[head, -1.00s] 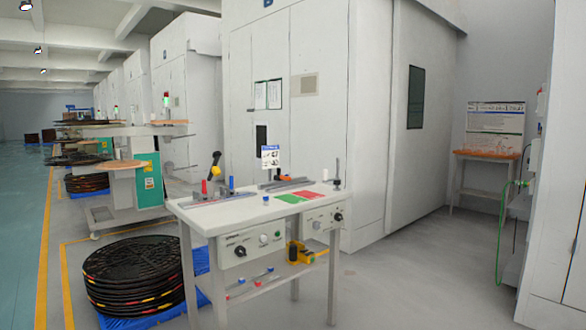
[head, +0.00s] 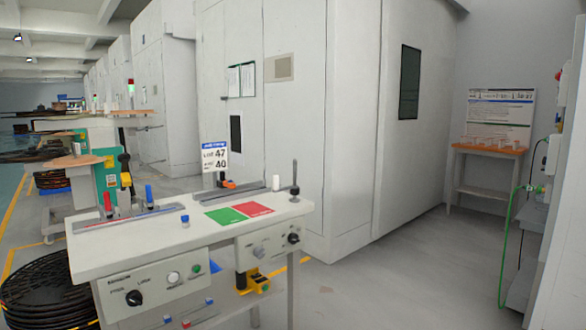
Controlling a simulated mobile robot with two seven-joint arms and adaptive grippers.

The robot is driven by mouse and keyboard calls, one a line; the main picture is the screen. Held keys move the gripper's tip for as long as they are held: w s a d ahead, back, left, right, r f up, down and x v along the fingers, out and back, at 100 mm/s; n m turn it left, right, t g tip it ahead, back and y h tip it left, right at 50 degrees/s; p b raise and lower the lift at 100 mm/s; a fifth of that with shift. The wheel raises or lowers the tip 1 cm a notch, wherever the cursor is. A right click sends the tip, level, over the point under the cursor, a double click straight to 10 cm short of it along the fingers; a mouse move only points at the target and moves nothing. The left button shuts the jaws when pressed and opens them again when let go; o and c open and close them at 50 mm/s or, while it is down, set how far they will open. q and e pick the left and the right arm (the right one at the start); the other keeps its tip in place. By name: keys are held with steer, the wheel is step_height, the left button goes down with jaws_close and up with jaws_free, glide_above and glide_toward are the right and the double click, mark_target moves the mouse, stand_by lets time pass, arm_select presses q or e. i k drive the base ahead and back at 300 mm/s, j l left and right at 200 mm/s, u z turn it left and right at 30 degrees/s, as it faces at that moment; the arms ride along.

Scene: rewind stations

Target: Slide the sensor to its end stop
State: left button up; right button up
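A white workbench (head: 85,250) stands at the left of the head view. A grey rail (head: 130,217) on its left part carries a red upright piece (head: 107,204) and a blue upright piece (head: 149,195). A second, darker rail (head: 250,192) lies at the back right, with a small orange and black piece (head: 228,184) near its left end and a white cylinder (head: 276,183) near its right end. I cannot tell for sure which piece is the sensor or which is the end stop. Neither of my grippers is in view.
A green mat (head: 226,215) and a red mat (head: 254,209) lie beside a small blue cap (head: 185,221). Dark reels (head: 45,290) stand at the lower left. The floor (head: 400,270) right of the bench is clear.

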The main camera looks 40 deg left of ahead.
mark_target(222, 183)
steer(key=i+l+u, duration=0.1)
steer(key=i+u, duration=0.15)
steer(key=i, duration=0.2)
steer(key=i+l+u, duration=0.25)
steer(key=i, duration=0.2)
steer(key=i+l+u, duration=0.25)
steer(key=i, duration=0.15)
